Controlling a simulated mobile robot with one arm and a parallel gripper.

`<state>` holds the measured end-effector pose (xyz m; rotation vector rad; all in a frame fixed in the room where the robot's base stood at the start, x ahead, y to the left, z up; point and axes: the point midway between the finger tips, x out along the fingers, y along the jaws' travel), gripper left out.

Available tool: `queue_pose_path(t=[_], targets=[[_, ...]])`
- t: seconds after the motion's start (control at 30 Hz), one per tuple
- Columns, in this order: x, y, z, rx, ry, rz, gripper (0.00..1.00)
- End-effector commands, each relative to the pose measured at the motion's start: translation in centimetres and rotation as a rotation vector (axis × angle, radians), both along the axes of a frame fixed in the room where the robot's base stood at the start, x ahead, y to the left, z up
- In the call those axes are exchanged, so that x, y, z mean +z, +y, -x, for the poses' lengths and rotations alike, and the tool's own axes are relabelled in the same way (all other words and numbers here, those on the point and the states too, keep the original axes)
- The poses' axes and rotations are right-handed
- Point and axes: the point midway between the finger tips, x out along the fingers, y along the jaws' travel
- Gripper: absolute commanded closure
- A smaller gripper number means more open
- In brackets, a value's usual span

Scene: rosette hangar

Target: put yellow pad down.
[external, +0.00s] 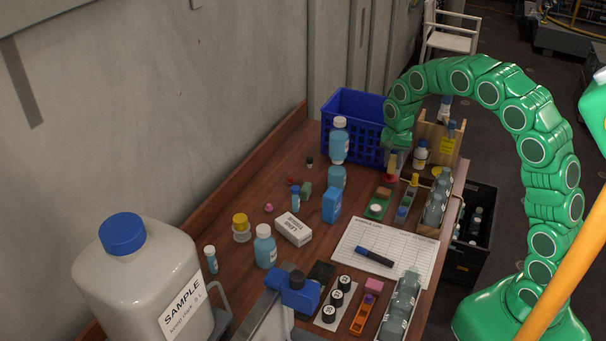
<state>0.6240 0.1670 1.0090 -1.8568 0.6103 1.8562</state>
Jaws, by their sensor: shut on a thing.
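My gripper (394,158) points down over the far part of the wooden table, just right of the blue basket. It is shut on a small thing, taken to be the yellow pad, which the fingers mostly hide. Small red and yellow patches show right below the fingertips; I cannot tell which belong to the held thing or whether it touches the table.
The blue basket (352,125) and blue bottles (339,146) stand left of my gripper. A wooden box (436,135) is at right, near the table edge. A printed sheet with a dark marker (374,257) lies nearer. Bare wood (285,190) shows at left.

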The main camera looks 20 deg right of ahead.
Motion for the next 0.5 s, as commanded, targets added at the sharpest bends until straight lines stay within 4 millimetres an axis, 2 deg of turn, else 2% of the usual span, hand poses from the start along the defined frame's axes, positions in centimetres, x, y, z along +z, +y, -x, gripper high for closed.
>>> queue_pose_path(t=[0.17, 0.5], targets=[[0.1, 1.8, 1.2, 0.033, 0.002, 0.0, 0.97], [0.5, 9.0, 7.2, 0.18, 0.002, -0.002, 0.97]])
